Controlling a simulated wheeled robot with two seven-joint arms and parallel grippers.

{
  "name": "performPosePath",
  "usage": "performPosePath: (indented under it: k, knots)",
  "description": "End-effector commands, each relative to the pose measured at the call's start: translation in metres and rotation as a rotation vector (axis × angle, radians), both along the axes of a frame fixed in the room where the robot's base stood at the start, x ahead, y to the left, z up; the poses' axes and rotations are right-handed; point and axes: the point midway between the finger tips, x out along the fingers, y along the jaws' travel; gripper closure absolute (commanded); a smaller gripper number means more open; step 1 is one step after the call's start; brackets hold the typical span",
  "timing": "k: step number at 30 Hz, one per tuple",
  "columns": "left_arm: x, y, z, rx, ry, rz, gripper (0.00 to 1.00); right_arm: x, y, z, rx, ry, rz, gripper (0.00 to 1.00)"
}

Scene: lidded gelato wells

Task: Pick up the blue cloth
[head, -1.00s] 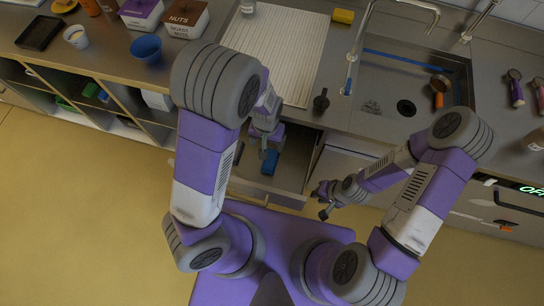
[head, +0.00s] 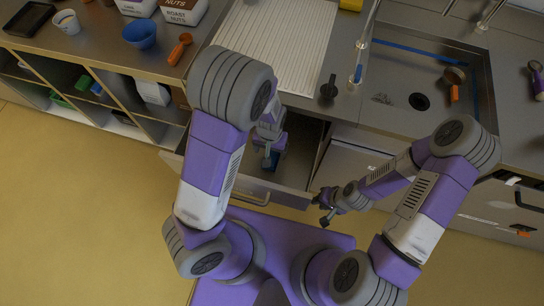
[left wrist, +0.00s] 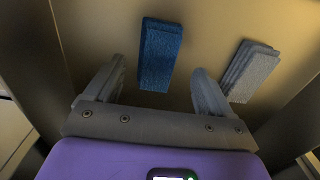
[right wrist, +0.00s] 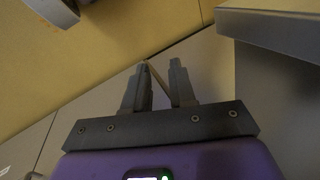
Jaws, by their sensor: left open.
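The blue cloth (left wrist: 160,55) lies in an open drawer, left of a grey cloth (left wrist: 252,70) in the left wrist view. In the head view only a bit of the blue cloth (head: 275,161) shows beside my left gripper (head: 267,158). My left gripper (left wrist: 157,80) is open and empty, with the cloth between and beyond its fingertips. Touch cannot be seen. My right gripper (head: 325,207) is near the drawer's right front corner. In the right wrist view its fingers (right wrist: 161,68) stand a little apart with nothing held.
The drawer front (head: 250,188) and its side walls surround the cloths. The counter above carries a blue bowl (head: 139,35), an orange scoop (head: 180,48), a ribbed white mat (head: 272,45) and a dark-handled tool (head: 329,88). A sink (head: 400,75) is at the right. Open shelves (head: 75,90) are at the left.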

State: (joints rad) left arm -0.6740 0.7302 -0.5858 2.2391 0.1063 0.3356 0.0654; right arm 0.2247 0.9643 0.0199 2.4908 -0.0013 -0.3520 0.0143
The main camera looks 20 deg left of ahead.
Motion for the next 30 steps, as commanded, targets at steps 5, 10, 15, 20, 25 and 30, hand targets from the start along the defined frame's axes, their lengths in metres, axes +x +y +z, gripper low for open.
performPosePath:
  k: [5,10,15,20,25,30]
  knots:
    - [0.004,-0.004,-0.032,0.002,0.003,0.001,0.17,0.000,0.000,-0.016,0.000,0.000,0.000,0.75]
    - [0.004,-0.004,-0.042,0.001,-0.001,0.001,0.17,0.000,0.000,-0.020,0.000,0.000,0.000,0.75]
    - [0.004,-0.004,-0.040,0.001,-0.001,0.000,0.20,0.000,0.000,-0.018,0.000,0.000,0.000,0.75]
    - [0.004,-0.004,-0.040,0.001,0.000,0.000,0.45,0.000,0.000,-0.018,0.000,0.000,0.000,0.75]
    - [0.004,-0.004,-0.041,0.001,0.000,0.000,0.71,0.000,0.000,-0.018,0.000,0.000,0.000,0.75]
    - [0.004,-0.004,-0.041,0.002,0.001,0.000,0.77,0.000,0.000,-0.019,0.000,0.000,0.000,0.75]
